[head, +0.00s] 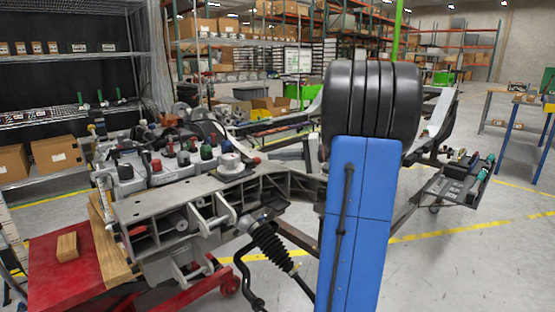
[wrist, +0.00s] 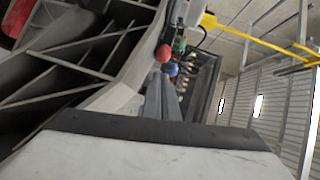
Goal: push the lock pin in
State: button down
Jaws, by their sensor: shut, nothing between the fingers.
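My gripper (wrist: 161,82) shows in the wrist view as two grey fingers close together, shut and empty. Just beyond the fingertips are a red round knob (wrist: 163,53) and a blue knob (wrist: 172,69); I cannot tell whether the fingers touch either. A green knob (wrist: 179,46) is farther along. I cannot tell which part is the lock pin. In the head view, the grey metal chassis fixture (head: 165,203) stands at left centre, with several coloured knobs and a round silver part (head: 232,163) on top.
A red cart (head: 62,270) with wood blocks (head: 67,247) stands at lower left. A grey tray with parts (head: 458,180) is at right. Shelves with boxes (head: 55,152) line the back left. Open floor lies at lower right.

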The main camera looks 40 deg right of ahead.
jog(key=v, duration=1.1)
jog(key=shift+w+d, duration=0.25)
jog(key=shift+d, duration=0.15)
jog(key=shift+s, duration=0.1)
